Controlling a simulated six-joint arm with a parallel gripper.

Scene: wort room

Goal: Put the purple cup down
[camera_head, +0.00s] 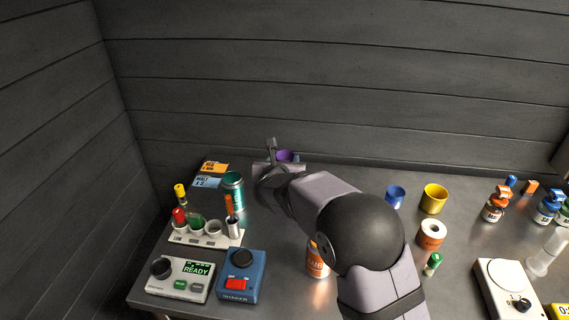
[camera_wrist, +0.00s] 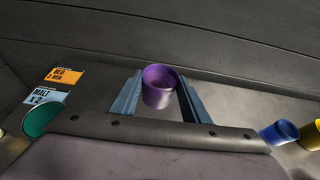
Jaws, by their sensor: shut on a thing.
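The purple cup (camera_wrist: 160,88) is held between the two fingers of my gripper (camera_wrist: 162,95) in the wrist view. Its open mouth faces up and toward the camera. In the head view the purple cup (camera_head: 285,156) shows only in part, behind my gripper (camera_head: 272,160), near the back edge of the table. My gripper is shut on the cup. I cannot tell whether the cup's base touches the table.
A green can (camera_head: 233,187) and orange and blue cards (camera_head: 208,181) lie left of my gripper. A tube rack (camera_head: 206,235) stands nearer the front. A blue cup (camera_head: 395,196) and a yellow cup (camera_head: 434,198) stand right. The back table strip between is clear.

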